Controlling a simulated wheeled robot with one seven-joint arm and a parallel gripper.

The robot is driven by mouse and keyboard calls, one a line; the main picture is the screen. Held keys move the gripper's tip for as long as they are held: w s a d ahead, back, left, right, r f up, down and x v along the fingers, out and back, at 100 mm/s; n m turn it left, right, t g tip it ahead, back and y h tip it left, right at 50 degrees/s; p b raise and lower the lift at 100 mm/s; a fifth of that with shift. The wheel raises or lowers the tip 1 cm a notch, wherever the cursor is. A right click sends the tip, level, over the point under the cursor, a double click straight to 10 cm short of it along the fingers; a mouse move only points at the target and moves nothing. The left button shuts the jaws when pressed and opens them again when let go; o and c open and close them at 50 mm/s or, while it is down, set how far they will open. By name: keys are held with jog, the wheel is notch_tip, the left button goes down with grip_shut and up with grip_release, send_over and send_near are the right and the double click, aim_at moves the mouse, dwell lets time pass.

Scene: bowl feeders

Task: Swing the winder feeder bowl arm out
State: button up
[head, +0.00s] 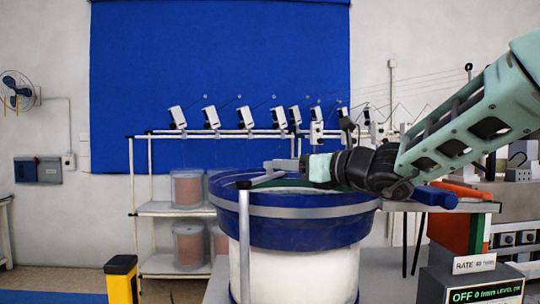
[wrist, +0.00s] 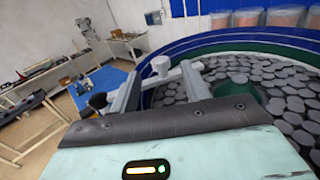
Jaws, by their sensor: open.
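The feeder bowl (head: 300,228) has a blue wall with a grey band and stands on a white drum. In the wrist view its blue rim (wrist: 230,38) curves around many grey discs. A grey upright post (head: 244,245) stands at the bowl's front left. In the wrist view a pale grey bar with a round upright knob (wrist: 160,66), seemingly the bowl arm, lies between or just beyond my fingertips. My gripper (head: 276,166) is open over the bowl's left rim; its two fingers also show in the wrist view (wrist: 162,82). I cannot tell whether they touch the knob.
An orange and green unit (head: 460,222) and a control box with a lit display (head: 484,293) stand right of the bowl. A yellow-black post (head: 121,280) stands left. A rack with reddish containers (head: 187,189) is behind. Open floor and blue mat (wrist: 98,88) lie left in the wrist view.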

aim_at(269, 162)
jog(key=p+x, duration=0.2)
jog(key=x, duration=0.4)
jog(key=shift+w+a+f, duration=0.1)
jog(key=shift+w+a, duration=0.1)
jog(key=shift+a, duration=0.05)
grip_shut()
